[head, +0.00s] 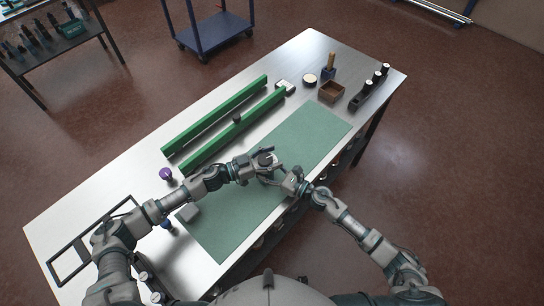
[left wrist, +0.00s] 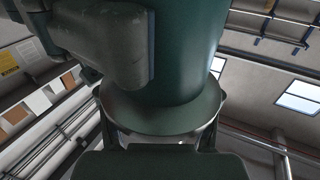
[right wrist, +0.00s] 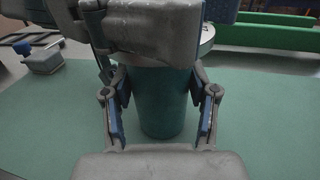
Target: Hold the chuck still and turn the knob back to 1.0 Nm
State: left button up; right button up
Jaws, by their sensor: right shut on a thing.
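A dark green cylindrical body stands between my two grippers; in the right wrist view its smooth side (right wrist: 163,105) drops between the fingers. In the left wrist view it shows as a large green body (left wrist: 190,45) with a wide flange (left wrist: 160,112) and a shiny ring below. My right gripper (head: 287,181) is shut on the green body, its blue-padded fingers on both sides. My left gripper (head: 266,161) is close beside it, with fingers either side of the shiny ring; whether they touch is hidden. I cannot make out the knob's scale or setting.
The green mat (head: 232,218) is mostly clear. Two long green rails (head: 215,115) lie behind my left gripper. A purple-topped item (head: 166,174) and a grey box (head: 190,212) are at the left.

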pick_arm(q)
jog(key=v, duration=1.2)
